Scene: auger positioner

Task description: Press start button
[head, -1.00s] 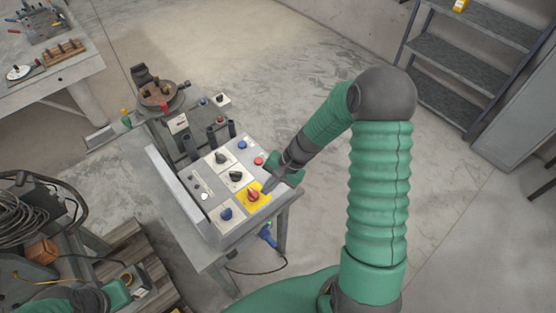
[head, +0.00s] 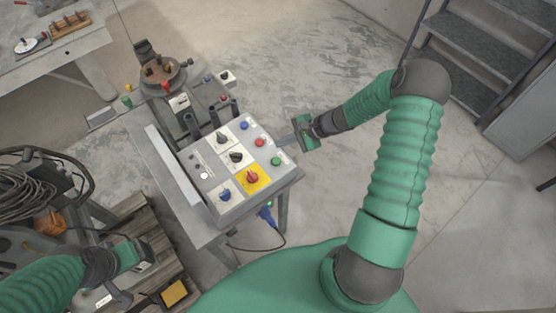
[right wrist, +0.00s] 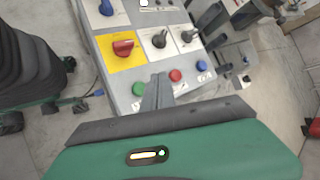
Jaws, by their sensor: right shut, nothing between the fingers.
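The grey control box (head: 213,172) stands on a small metal table. A green button (head: 276,161), probably the start button, sits near its right edge, beside a red button (head: 260,142) and a blue button (head: 244,125). The right wrist view shows the same green button (right wrist: 139,88) just left of my fingers. My right gripper (head: 283,144) is shut and empty at the box's right edge, close to the red and green buttons; I see no clear contact.
A red knob (head: 252,177) sits on a yellow plate, with black switches (head: 236,157) and a blue knob (head: 225,195) around it. A rotary positioner (head: 162,72) stands behind the box. Cables (head: 40,180) lie at left. Floor right of the box is clear.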

